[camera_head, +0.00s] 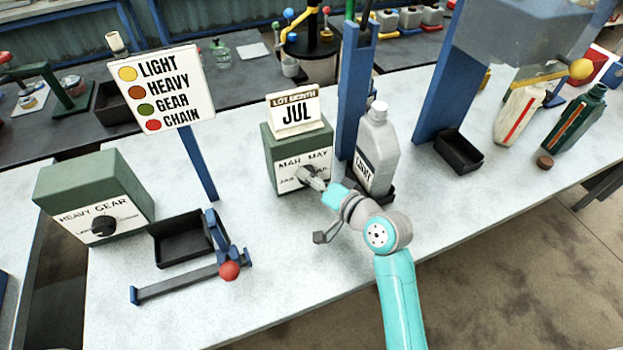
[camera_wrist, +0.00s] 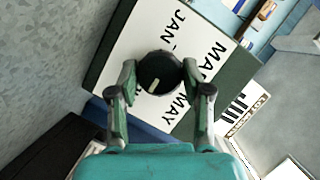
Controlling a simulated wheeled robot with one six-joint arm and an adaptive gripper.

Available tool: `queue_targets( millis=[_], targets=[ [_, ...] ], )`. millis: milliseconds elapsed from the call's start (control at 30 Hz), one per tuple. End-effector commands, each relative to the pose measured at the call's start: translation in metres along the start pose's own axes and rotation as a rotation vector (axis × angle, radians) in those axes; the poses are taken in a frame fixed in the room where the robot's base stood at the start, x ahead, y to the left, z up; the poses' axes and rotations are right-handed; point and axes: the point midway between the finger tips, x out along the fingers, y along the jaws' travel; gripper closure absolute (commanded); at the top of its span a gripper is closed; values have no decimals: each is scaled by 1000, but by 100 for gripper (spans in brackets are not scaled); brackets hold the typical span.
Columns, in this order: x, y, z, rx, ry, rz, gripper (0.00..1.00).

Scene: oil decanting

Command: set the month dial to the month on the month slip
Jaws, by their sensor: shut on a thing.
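The month slip (camera_head: 297,113) stands on top of the green month dial box (camera_head: 268,160) and reads JUL under "LOT MONTH". The box's white face (camera_wrist: 205,60) shows JAN, MAR and MAY; the spot after MAY is covered by my gripper. The round black dial knob (camera_wrist: 160,68) has a pale pointer mark. In the wrist view the mark points down and slightly left, away from JAN and MAR, towards the covered spot. My gripper (camera_head: 309,178) is at the face, its two fingers (camera_wrist: 158,80) shut on the knob's opposite sides.
A grey jug (camera_head: 378,150) in a dark tray stands close right of the box, beside a blue post (camera_head: 355,85). A HEAVY/GEAR dial box (camera_head: 92,195), a black tray (camera_head: 180,240) and a red-knobbed lever (camera_head: 229,271) are left. The front middle tabletop is clear.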

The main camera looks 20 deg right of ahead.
Motion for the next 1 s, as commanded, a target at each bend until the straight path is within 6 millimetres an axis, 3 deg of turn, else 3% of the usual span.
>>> queue_targets(
  millis=[500, 533, 633, 1000],
  targets=[
    [0, 1, 0, 21, -1, -6, 86],
    [0, 1, 0, 21, -1, -6, 49],
    [0, 1, 0, 21, 0, -6, 26],
    [-3, 1, 0, 20, 0, -7, 26]
  ],
)
